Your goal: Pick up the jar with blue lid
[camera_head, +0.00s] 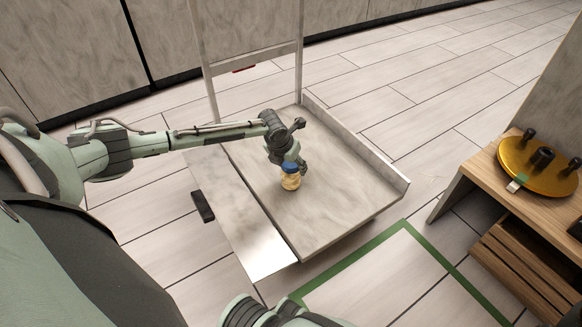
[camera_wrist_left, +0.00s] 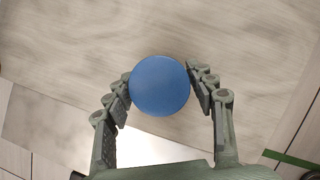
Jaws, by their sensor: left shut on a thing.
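The jar with blue lid (camera_head: 290,180) has a pale yellow body and is upright at the middle of the grey tray-like platform (camera_head: 345,190). In the left wrist view its round blue lid (camera_wrist_left: 159,86) sits between the two fingers and hides the body below. My left gripper (camera_head: 291,163) comes down from above and is shut on the jar. I cannot tell whether the jar's base touches the platform. My right gripper is not in view; only part of my arm shows at the bottom edge.
The platform has a raised rim on its right side and an upright frame (camera_head: 250,53) at the back. A wooden table (camera_head: 480,175) with a golden round plate (camera_head: 535,172) stands at the right. Green tape (camera_head: 350,260) marks the floor in front. The platform around the jar is clear.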

